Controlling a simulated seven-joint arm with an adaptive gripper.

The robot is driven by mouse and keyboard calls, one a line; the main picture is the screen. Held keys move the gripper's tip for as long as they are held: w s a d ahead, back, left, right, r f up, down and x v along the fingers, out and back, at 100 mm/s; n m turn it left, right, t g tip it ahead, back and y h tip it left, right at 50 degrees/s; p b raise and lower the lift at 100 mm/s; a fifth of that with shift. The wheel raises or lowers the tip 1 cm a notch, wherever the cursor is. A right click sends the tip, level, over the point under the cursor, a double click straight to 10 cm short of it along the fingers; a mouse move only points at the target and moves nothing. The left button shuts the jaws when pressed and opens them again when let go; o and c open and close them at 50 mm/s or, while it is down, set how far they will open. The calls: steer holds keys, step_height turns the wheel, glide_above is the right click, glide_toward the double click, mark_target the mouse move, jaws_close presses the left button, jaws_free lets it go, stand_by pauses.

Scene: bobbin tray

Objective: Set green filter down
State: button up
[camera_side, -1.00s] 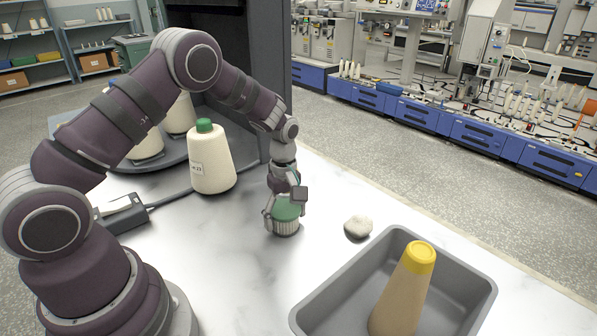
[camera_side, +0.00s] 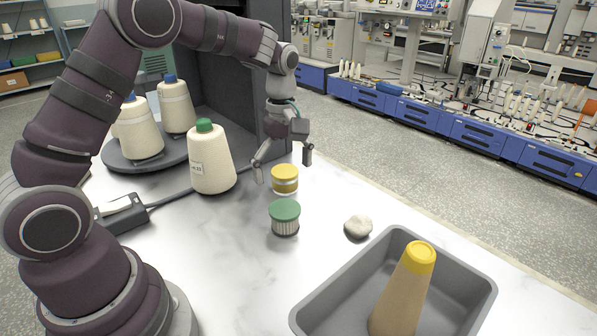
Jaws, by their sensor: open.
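The green filter (camera_side: 285,217), a short pleated cylinder with a green top, stands upright on the white table (camera_side: 240,285). My gripper (camera_side: 283,170) is open and empty, above and behind the green filter and apart from it. A yellow-topped jar-like cylinder (camera_side: 285,180) stands just behind the green filter, below my gripper's spread fingers. I cannot tell how far the fingers are from it.
A white bobbin with a green tip (camera_side: 211,165) stands at left. More bobbins (camera_side: 138,132) with blue tips stand on a round grey tray (camera_side: 118,160). A white lump (camera_side: 358,227) lies at right. A grey bin (camera_side: 462,300) holds a yellow-topped cone (camera_side: 405,290).

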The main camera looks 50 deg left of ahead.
steer(key=s+d+r+m+t, duration=0.2)
steer(key=s+d+r+m, duration=0.1)
steer(key=s+r+m, duration=0.4)
steer(key=s+d+r+m+t, duration=0.2)
steer(key=s+m+t, duration=0.1)
steer(key=s+m, duration=0.4)
steer(key=m, duration=0.2)
steer(key=shift+r+m+t, duration=0.25)
steer(key=shift+m+t, duration=0.05)
